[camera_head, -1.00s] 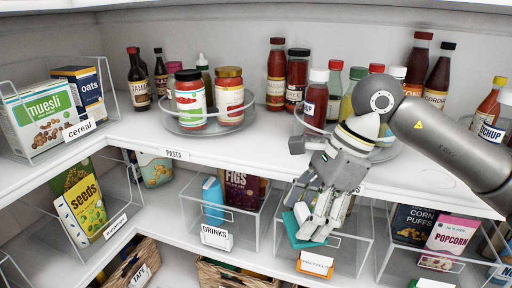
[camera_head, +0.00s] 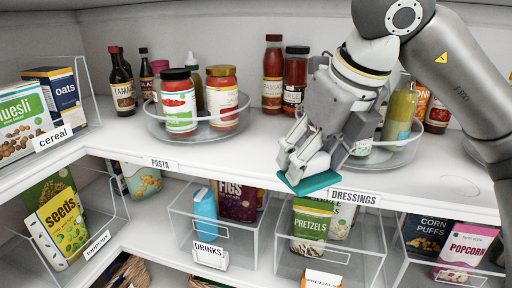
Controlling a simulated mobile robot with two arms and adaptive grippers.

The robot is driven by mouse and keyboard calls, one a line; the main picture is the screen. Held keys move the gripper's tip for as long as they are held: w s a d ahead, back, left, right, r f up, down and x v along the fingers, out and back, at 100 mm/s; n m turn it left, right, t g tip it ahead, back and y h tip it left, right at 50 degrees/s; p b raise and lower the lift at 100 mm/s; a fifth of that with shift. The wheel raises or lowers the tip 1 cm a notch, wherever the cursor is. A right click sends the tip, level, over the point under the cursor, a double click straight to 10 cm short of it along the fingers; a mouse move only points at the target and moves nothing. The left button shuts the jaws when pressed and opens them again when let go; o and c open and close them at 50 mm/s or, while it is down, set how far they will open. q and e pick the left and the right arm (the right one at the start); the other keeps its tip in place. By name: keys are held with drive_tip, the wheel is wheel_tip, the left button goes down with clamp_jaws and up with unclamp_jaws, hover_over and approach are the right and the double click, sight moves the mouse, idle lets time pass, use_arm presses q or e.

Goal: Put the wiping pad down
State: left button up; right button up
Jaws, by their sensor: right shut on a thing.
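The wiping pad (camera_head: 308,184) is a flat teal pad, held at the front edge of the upper shelf (camera_head: 262,160), between the pasta label and the dressings label. My right gripper (camera_head: 303,166) comes in from the right and is shut on the pad, pointing down. The gripper covers most of the pad's top, and I cannot tell whether the pad touches the shelf. My left gripper is not in view.
A clear turntable (camera_head: 225,128) with jars stands left of the gripper. A second turntable (camera_head: 395,153) with bottles is partly behind my arm. Clear bins with pretzels (camera_head: 312,226) and drinks (camera_head: 205,212) sit below.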

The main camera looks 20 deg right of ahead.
drive_tip(key=w+a+p, duration=0.1)
drive_tip(key=w+p, duration=0.1)
drive_tip(key=w, duration=0.3)
drive_tip(key=w+a+p, duration=0.1)
drive_tip(key=w+p, duration=0.1)
drive_tip(key=w, duration=0.4)
drive_tip(key=w+a+p, duration=0.1)
drive_tip(key=w+p, duration=0.1)
drive_tip(key=w, duration=0.3)
drive_tip(key=shift+w+a+r, duration=0.1)
drive_tip(key=shift+w+a, duration=0.05)
drive_tip(key=shift+w, duration=0.3)
wheel_tip(320, 180, down, 3)
drive_tip(key=shift+r+p, duration=0.1)
drive_tip(key=shift+p, duration=0.75)
drive_tip(key=shift+f, duration=0.4)
drive_tip(key=shift+f, duration=0.15)
drive_tip(key=shift+f+b, duration=0.15)
drive_tip(key=shift+b, duration=0.15)
drive_tip(key=o, duration=1)
drive_tip(key=shift+r, duration=0.35)
